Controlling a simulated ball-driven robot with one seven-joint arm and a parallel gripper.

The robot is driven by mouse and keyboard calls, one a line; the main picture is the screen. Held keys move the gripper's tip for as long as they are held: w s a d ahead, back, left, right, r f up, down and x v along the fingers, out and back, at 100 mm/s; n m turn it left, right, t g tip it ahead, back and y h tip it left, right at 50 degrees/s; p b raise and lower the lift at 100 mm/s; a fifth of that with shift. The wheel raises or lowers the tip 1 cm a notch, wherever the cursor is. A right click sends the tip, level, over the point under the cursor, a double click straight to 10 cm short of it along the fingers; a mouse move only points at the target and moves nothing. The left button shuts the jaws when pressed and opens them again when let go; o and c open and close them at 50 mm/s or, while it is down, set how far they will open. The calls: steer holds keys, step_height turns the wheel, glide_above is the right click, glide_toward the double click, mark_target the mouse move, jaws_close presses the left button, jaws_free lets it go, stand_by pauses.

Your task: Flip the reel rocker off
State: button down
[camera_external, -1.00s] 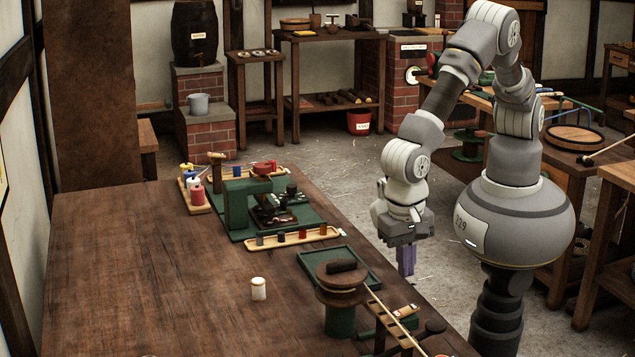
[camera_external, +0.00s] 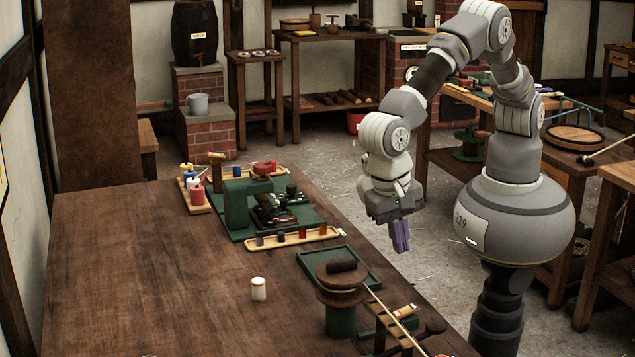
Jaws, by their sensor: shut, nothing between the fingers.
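A wooden reel (camera_external: 342,294) with a dark top piece stands on a green post near the table's right edge. I cannot make out for sure which small part is its rocker, or how it is set. My gripper (camera_external: 401,250) hangs beyond the table's right edge, above the floor, up and right of the reel in the picture. Its purple fingers are shut and empty, tilted slightly, and apart from everything.
A green tray (camera_external: 338,268) lies behind the reel. A green machine (camera_external: 238,206) and a strip of small coloured pegs (camera_external: 292,238) stand farther back. A white spool (camera_external: 258,289) stands left of the reel. The table's left part (camera_external: 130,270) is clear.

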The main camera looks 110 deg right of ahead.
mark_target(411, 308)
steer(key=shift+r, duration=0.1)
steer(key=b+x, duration=0.5)
steer(key=x, duration=0.9)
steer(key=shift+s, duration=0.15)
